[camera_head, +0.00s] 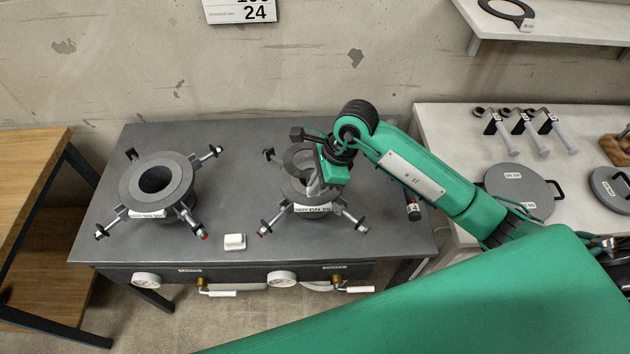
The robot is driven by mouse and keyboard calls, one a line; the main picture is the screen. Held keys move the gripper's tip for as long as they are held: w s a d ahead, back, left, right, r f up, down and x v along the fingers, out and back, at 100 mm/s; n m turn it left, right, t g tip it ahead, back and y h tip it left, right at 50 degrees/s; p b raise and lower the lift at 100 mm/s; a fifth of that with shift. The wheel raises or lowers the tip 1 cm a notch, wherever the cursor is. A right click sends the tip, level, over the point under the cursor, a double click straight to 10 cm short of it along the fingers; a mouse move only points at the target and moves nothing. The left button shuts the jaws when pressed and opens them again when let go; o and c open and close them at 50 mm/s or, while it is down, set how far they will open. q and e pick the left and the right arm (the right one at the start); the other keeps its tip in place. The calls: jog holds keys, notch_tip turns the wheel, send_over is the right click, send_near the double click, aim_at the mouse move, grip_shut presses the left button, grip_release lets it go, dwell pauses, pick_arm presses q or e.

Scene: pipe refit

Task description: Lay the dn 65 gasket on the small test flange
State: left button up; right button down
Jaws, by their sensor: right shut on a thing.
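The small test flange (294,192) stands on the right part of the grey bench, with a white label on its front and clamp arms around it. My right gripper (316,183) is directly above it and hides much of its face. The gripper is shut on a dark thin ring, which looks like the dn 65 gasket (288,160). The ring shows at the flange's back left, partly hidden by the gripper. I cannot tell whether it touches the flange face. My left gripper is not in view.
A larger flange (133,187) stands at the left of the bench (235,150). A small white block (235,241) lies between them. Another dark ring (507,10) lies on the wall shelf. The right table holds round lids (519,190) and several bolt-like tools (525,131).

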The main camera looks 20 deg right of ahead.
jog(key=shift+w+r+m+t, duration=0.15)
jog(key=shift+w+m+t, duration=0.2)
jog(key=shift+m, duration=0.35)
jog(key=shift+s+d+f+b, duration=0.1)
jog(key=shift+f+b, duration=1.65)
jog(key=shift+f, duration=0.95)
pick_arm(q)
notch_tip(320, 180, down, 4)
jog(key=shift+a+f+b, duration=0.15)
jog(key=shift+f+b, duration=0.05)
jog(key=shift+b, duration=0.25)
pick_arm(e)
jog(key=shift+f, duration=0.5)
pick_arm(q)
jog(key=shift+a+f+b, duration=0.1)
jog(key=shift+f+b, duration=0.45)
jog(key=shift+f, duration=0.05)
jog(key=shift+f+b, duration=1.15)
pick_arm(e)
jog(key=shift+f, duration=1)
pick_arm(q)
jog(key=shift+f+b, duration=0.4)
pick_arm(e)
jog(key=shift+f, duration=0.1)
jog(key=c, duration=1.5)
grip_release()
